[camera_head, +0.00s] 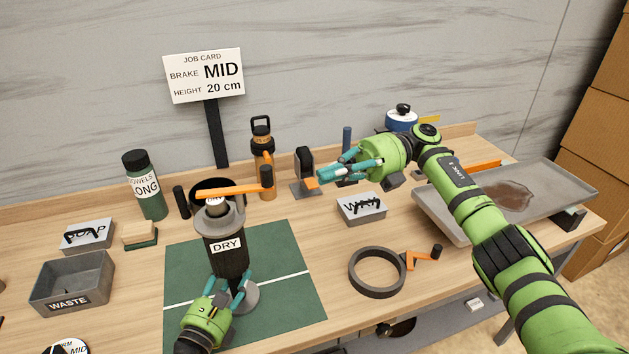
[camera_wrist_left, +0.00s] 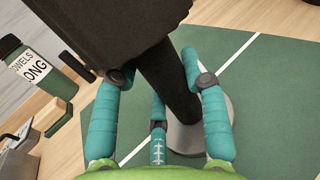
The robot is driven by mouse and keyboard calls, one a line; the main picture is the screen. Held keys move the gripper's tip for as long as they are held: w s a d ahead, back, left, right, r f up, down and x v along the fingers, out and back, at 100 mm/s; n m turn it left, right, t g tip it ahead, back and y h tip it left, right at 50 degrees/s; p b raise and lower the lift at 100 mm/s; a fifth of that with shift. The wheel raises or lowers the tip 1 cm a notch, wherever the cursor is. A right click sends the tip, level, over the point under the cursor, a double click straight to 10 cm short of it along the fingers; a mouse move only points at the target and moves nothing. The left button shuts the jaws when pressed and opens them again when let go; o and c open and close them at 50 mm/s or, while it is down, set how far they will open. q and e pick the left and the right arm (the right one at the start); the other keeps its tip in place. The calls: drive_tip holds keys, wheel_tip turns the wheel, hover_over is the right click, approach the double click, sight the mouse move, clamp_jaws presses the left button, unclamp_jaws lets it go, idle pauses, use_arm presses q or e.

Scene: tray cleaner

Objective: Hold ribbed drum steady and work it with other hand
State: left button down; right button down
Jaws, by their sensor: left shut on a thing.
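The dark drum (camera_head: 232,262) labelled DRY stands upright on the green mat (camera_head: 290,262), on a grey round foot. An orange crank arm (camera_head: 240,189) with a dark knob (camera_head: 267,177) spans its top to the right. My left gripper (camera_head: 228,290) is shut on the drum's narrow lower part. In the left wrist view the fingers (camera_wrist_left: 160,95) stand on either side of the dark stem (camera_wrist_left: 165,75). My right gripper (camera_head: 328,172) is in the air, right of the knob and apart from it, with nothing visible in it; its opening is unclear.
A lidded box (camera_head: 361,208) and dark ring (camera_head: 377,272) lie right of the mat. A grey tray (camera_head: 450,218) with a brown stain is far right. A WASTE bin (camera_head: 72,280) is left.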

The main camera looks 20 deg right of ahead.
sight(266, 167)
drive_tip(key=shift+w+d, duration=0.3)
drive_tip(key=shift+d, duration=0.4)
drive_tip(key=c, duration=1.3)
unclamp_jaws()
drive_tip(key=shift+a, duration=0.1)
drive_tip(key=shift+o, duration=0.9)
drive_tip(key=s+a+r+n+h, duration=0.1)
drive_tip(key=a+r+n+h, duration=0.1)
drive_tip(key=a+r+h, duration=0.4)
drive_tip(key=shift+s+a+r+n+h, duration=0.15)
drive_tip(key=shift+s+a+n+h, duration=0.25)
drive_tip(key=shift+a+h, duration=0.4)
wheel_tip(266, 167, up, 7)
drive_tip(key=a+t+h, duration=0.2)
drive_tip(key=t+h, duration=0.5)
drive_tip(key=h, duration=0.1)
drive_tip(key=x, duration=1.1)
drive_tip(key=shift+a, duration=0.1)
